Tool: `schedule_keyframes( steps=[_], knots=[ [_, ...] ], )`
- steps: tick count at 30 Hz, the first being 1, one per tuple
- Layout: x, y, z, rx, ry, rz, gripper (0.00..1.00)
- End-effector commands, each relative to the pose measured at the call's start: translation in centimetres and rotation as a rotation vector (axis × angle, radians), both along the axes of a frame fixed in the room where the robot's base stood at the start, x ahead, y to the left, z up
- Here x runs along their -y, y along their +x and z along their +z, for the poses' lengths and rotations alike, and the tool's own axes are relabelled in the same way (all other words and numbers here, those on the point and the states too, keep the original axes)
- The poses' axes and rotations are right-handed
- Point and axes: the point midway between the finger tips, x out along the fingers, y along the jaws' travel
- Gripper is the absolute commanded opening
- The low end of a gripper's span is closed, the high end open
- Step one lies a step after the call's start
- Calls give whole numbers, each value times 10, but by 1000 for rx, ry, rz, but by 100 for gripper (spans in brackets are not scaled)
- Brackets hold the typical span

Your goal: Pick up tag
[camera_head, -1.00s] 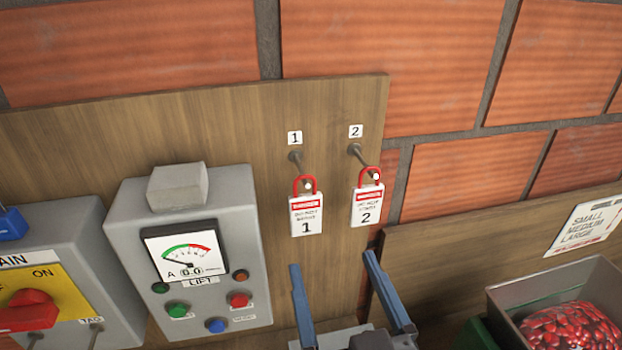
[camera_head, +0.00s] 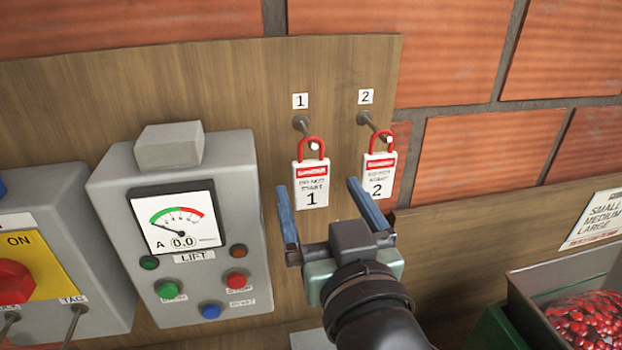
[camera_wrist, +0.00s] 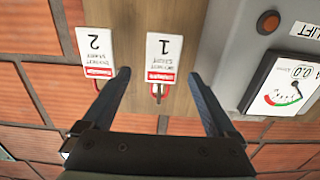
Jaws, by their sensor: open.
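Two white tags with red shackles and a red band hang from pegs on a wooden board. Tag 1 (camera_head: 311,186) hangs under label 1, and tag 2 (camera_head: 378,175) hangs to its right under label 2. My gripper (camera_head: 318,203) is open and empty, with its blue fingers pointing up toward the tags. In the head view, one finger is left of tag 1 and the other lies between the tags, partly over tag 2's left edge. In the wrist view, upside down, tag 1 (camera_wrist: 164,58) shows between the fingers and tag 2 (camera_wrist: 94,52) to the left.
A grey LIFT box (camera_head: 180,230) with a gauge and coloured buttons stands left of my gripper. A MAIN switch box (camera_head: 95,290) with a red knob is at far left. A metal bin (camera_head: 530,285) of red berries is at lower right. Brick wall lies behind.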

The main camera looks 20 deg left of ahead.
Motion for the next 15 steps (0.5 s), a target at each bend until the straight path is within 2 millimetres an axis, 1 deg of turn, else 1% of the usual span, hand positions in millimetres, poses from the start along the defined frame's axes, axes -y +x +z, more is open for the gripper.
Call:
schedule_keyframes(
  steps=[5, 12, 15],
  knots=[
    [-8, 10, 1, -3, 1, 1, 92],
    [-28, 36, -2, -1, -1, 1, 92],
    [-32, 42, -4, 0, -1, 0, 92]
  ],
)
